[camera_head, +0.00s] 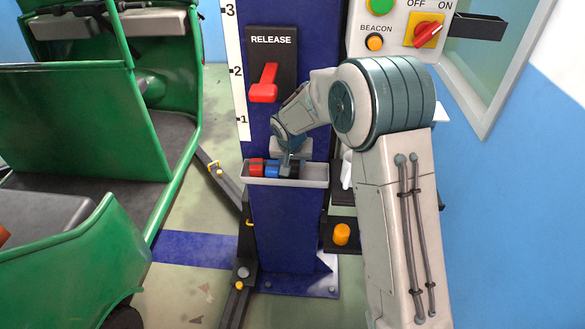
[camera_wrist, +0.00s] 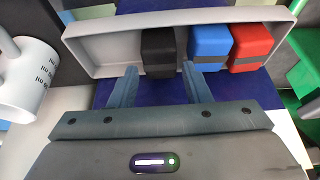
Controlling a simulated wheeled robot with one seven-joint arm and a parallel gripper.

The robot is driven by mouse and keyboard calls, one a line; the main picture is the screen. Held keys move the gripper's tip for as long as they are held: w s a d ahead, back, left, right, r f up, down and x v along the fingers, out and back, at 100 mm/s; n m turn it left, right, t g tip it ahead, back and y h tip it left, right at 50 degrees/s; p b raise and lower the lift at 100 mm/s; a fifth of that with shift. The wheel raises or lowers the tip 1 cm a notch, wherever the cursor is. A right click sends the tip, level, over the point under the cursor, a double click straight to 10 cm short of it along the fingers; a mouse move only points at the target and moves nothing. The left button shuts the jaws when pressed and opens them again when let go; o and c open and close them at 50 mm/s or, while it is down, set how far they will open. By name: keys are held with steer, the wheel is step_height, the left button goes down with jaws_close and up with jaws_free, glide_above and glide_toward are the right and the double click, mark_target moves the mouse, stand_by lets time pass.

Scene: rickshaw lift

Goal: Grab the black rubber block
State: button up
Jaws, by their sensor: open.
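The black rubber block (camera_wrist: 158,52) sits in a grey tray (camera_wrist: 100,58) in the wrist view, beside the blue block (camera_wrist: 208,45). My gripper (camera_wrist: 160,72) is open, with one fingertip to the left of the black block and the other near the gap between the black and blue blocks. In the head view the tray (camera_head: 314,182) is fixed to the blue column. The black block (camera_head: 290,170) shows at the right of the row there, partly hidden by my gripper (camera_head: 287,160).
The red block (camera_wrist: 250,45) is beside the blue one. A white mug (camera_wrist: 28,75) shows at the left of the wrist view. A red release lever (camera_head: 265,83) is above the tray. A green rickshaw (camera_head: 100,120) stands to the left.

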mark_target(293, 165)
steer(key=shift+w+x, duration=0.15)
steer(key=shift+x, duration=0.65)
steer(key=shift+w+x, duration=0.15)
steer(key=shift+x, duration=0.65)
steer(key=shift+r, duration=0.15)
steer(key=c, duration=0.7)
steer(key=shift+r, duration=0.1)
